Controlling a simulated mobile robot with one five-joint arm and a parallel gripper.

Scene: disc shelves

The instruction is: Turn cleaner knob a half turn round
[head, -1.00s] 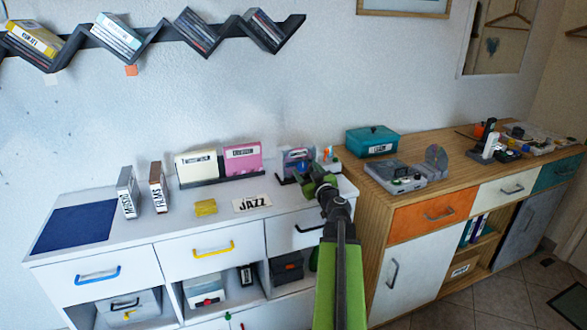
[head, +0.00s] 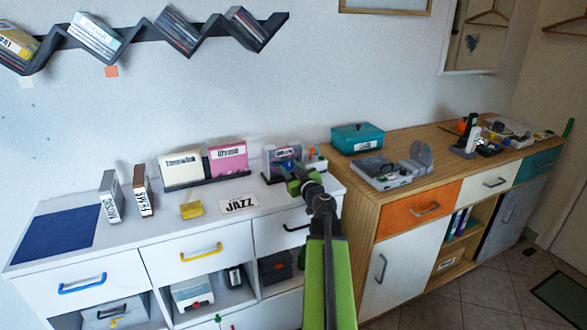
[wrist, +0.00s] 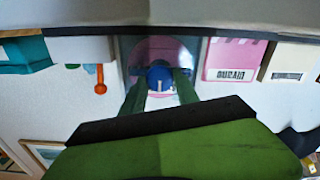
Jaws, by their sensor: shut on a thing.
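The cleaner (head: 269,163) is a grey upright device with a clear, pinkish disc-like part, near the right end of the white cabinet top. Its round blue knob (wrist: 158,77) shows between my fingers in the wrist view, and a bit of blue shows in the head view. My gripper (wrist: 158,88) reaches the cleaner's front face and is shut on the knob, one green finger on each side. In the head view my gripper (head: 294,176) covers part of the cleaner. The knob's exact turn angle cannot be told.
A pink case (head: 228,160) and a cream case (head: 181,168) stand left of the cleaner. A small item with an orange top (head: 311,152) is close on its right. A JAZZ card (head: 239,205) and a yellow block (head: 191,209) lie in front.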

